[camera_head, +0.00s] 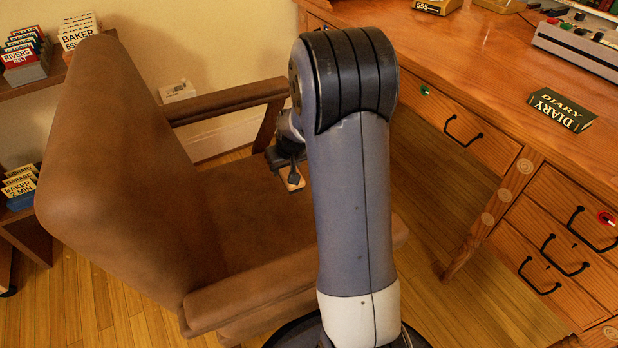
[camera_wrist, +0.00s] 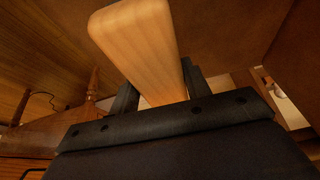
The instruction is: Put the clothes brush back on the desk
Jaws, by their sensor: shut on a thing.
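The clothes brush (camera_wrist: 135,38) shows in the wrist view as a pale wooden block with rounded edges. My gripper (camera_wrist: 158,82) is shut on it, with one dark finger on each side. In the head view my gripper (camera_head: 286,163) is small and partly behind my arm, over the armchair seat, with a bit of the pale brush (camera_head: 295,183) below it. Whether the brush touches the seat cannot be told. The wooden desk (camera_head: 440,65) stands at the right, with its top above the chair seat. The brush's far end and any bristles are hidden.
The brown armchair (camera_head: 110,150) has a near armrest (camera_head: 270,285) and a far armrest (camera_head: 230,100) around the seat. A diary (camera_head: 562,109) and a grey device (camera_head: 580,55) lie on the desk. Bare desktop lies left of the diary. Shelves (camera_head: 30,82) with cards stand at the left.

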